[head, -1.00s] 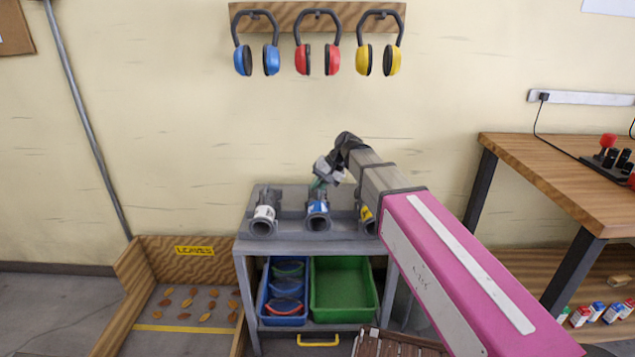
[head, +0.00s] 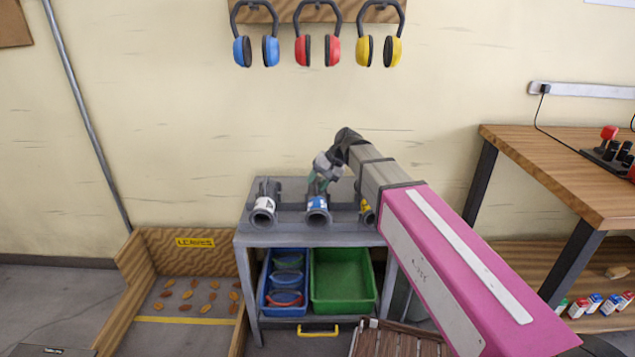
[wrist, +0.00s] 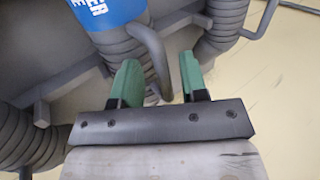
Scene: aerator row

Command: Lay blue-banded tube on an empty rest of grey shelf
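The blue-banded tube (head: 317,204) lies on the grey shelf (head: 290,236), between two other tubes, its dark open end facing me. In the wrist view its blue band with white lettering (wrist: 103,8) is at the top, with a ribbed grey body and a thin bent handle below. My gripper (head: 318,184) is above the rear part of this tube. Its green fingers (wrist: 160,75) are apart, with the handle's curved end showing between or just beyond them. I cannot tell whether they touch it. No empty rest can be made out.
A white-banded tube (head: 264,205) lies to the left and a yellow-banded tube (head: 366,209) to the right, partly behind my arm. A blue bin (head: 287,309) and a green bin (head: 342,285) sit below. A wooden workbench (head: 565,175) stands at the right.

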